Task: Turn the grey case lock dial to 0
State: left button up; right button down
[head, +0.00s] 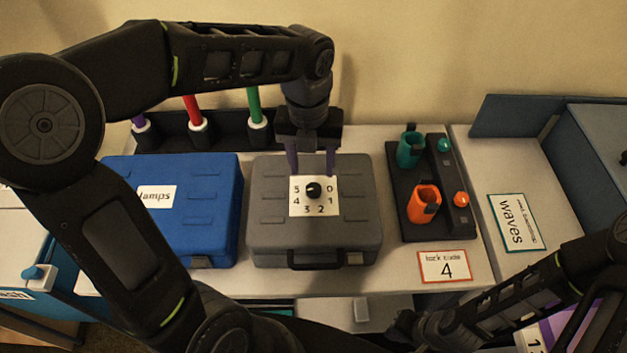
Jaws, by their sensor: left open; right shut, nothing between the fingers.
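The grey case (270,220) lies closed on the light table, its handle toward me. My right gripper cannot be made out.
A blue case (218,200) stands close on the left. A dark rack (222,140) with coloured sticks is behind. A dark tray (436,222) with green and orange cups is at the right. A lock code card (444,266) reads 4. A "waves" card (515,222) lies further right.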

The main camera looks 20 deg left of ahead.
aim_at(313, 188)
pick_arm(q)
notch_tip(313, 188, down, 7)
jog(key=shift+d+r+p, duration=0.1)
jog(key=shift+p, duration=0.2)
jog(key=shift+c, duration=0.4)
grip_shut()
